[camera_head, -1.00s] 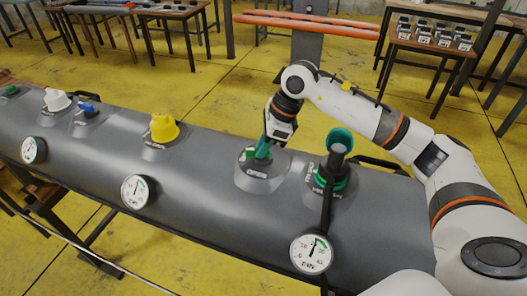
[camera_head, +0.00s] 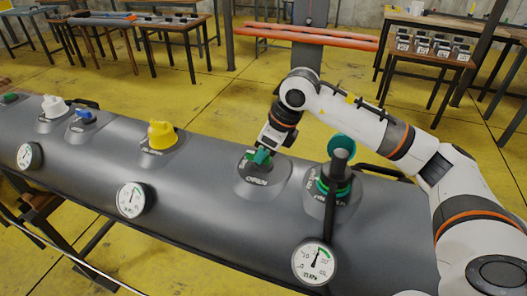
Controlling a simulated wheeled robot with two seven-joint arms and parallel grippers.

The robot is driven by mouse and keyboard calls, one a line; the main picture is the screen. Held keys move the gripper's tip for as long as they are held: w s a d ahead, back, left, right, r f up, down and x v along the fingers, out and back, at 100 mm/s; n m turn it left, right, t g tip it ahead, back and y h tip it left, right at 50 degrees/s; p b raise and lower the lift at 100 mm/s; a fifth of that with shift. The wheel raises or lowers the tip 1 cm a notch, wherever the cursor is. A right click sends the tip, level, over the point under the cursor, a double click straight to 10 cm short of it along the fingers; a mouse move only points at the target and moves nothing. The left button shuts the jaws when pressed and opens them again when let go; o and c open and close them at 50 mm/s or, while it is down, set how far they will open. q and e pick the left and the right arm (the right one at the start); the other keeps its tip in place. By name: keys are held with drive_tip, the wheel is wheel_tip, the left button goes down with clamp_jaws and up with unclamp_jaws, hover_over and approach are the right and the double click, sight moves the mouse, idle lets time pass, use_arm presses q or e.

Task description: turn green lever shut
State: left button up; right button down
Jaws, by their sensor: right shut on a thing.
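The green lever (camera_head: 259,156) sits on a round dark plate on top of the long grey inflatable tube (camera_head: 205,190), right of the middle. Lettering shows on the plate in front of it, too small to read surely. My right gripper (camera_head: 264,151) comes down from above and behind the lever and is shut on it; the fingertips are partly hidden. My left gripper is not in view.
A yellow cap (camera_head: 161,134), a blue valve (camera_head: 85,114) and a white cap (camera_head: 55,104) sit further left. Gauges (camera_head: 314,263) line the tube's near side. Tables stand behind.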

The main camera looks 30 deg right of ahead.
drive_tip(key=shift+w+r, duration=0.1)
drive_tip(key=shift+r, duration=0.05)
drive_tip(key=c, duration=1.4)
unclamp_jaws()
drive_tip(key=b+v, duration=0.1)
drive_tip(key=v, duration=1.1)
drive_tip(key=shift+d, duration=0.1)
